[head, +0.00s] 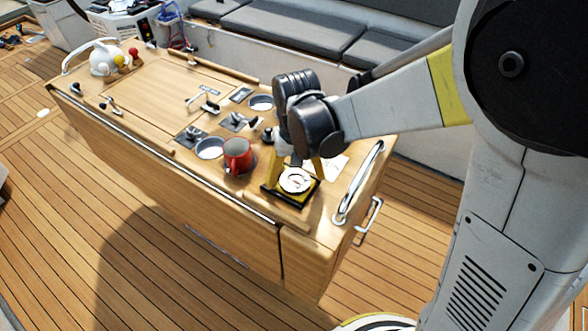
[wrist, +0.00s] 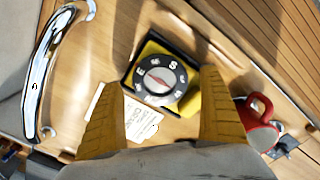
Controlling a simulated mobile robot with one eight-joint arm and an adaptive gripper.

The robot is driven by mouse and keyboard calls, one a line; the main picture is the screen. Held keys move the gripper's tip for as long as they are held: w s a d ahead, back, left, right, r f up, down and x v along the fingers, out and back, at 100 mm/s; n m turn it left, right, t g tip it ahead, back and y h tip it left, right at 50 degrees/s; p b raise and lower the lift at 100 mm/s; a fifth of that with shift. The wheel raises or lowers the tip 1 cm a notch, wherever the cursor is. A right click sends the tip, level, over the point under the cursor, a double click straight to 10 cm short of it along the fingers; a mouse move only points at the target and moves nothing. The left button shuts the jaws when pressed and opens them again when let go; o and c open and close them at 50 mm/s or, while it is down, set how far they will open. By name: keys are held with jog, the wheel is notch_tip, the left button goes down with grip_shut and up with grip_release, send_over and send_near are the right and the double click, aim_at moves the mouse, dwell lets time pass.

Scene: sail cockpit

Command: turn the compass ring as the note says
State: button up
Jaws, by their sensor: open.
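The compass (head: 295,181) sits on the front end of the wooden table, with a pale dial in a black and yellow base. In the wrist view its dark ring (wrist: 178,90) carries white letters, with an S near the top, around a white face with a red needle. A white note (wrist: 142,122) lies flat beside it, partly covered by a finger; its print is too small to read. It also shows in the head view (head: 337,167). My gripper (wrist: 160,78) is open above the compass, its yellow fingers on either side of it; contact cannot be told.
A red mug (head: 237,156) stands close to the compass. A chrome handrail (head: 357,183) runs along the table's near end. Cup holders, cleats and a white teapot (head: 105,60) are farther along. The middle of the tabletop (head: 160,88) is largely clear.

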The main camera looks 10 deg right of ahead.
jog(key=shift+f, duration=0.2)
jog(key=c, duration=1.2)
jog(key=shift+c, duration=0.2)
jog(key=shift+n, duration=0.4)
jog(key=n, duration=0.3)
jog(key=shift+n, duration=2.5)
